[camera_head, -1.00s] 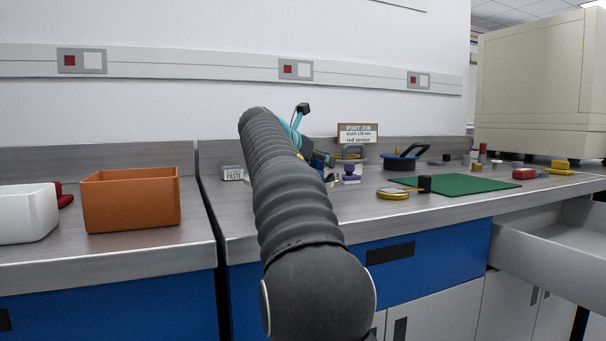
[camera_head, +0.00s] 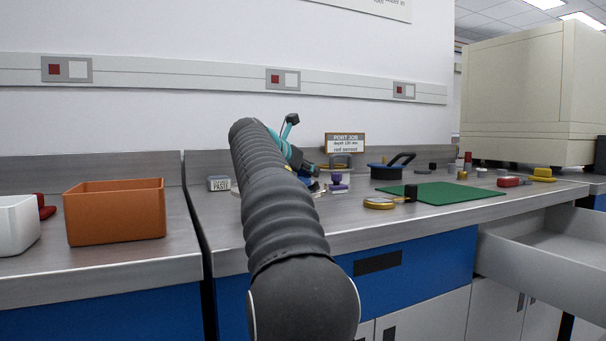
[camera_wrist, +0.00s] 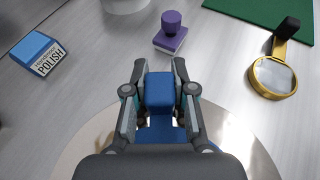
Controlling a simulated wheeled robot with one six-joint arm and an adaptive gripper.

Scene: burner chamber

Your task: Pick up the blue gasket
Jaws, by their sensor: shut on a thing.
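My gripper (camera_wrist: 160,92) is shut on a blue block-shaped piece, which I take to be the blue gasket (camera_wrist: 160,88). Its top stands between the two fingertips in the wrist view, and more blue shows lower down between the fingers. A round shiny plate (camera_wrist: 88,148) lies beneath the gripper. I cannot tell whether the blue piece touches it. In the head view my gripper (camera_head: 304,168) is over the bench, partly behind my arm, and the held piece is hard to make out there.
Ahead stands a purple stamp (camera_wrist: 171,32). A blue polish box (camera_wrist: 40,52) is at left, a gold magnifier (camera_wrist: 272,77) at right. A green mat (camera_head: 445,193), a blue-based item with a black handle (camera_head: 388,172) and an open drawer (camera_head: 540,240) lie right; an orange bin (camera_head: 115,212) is left.

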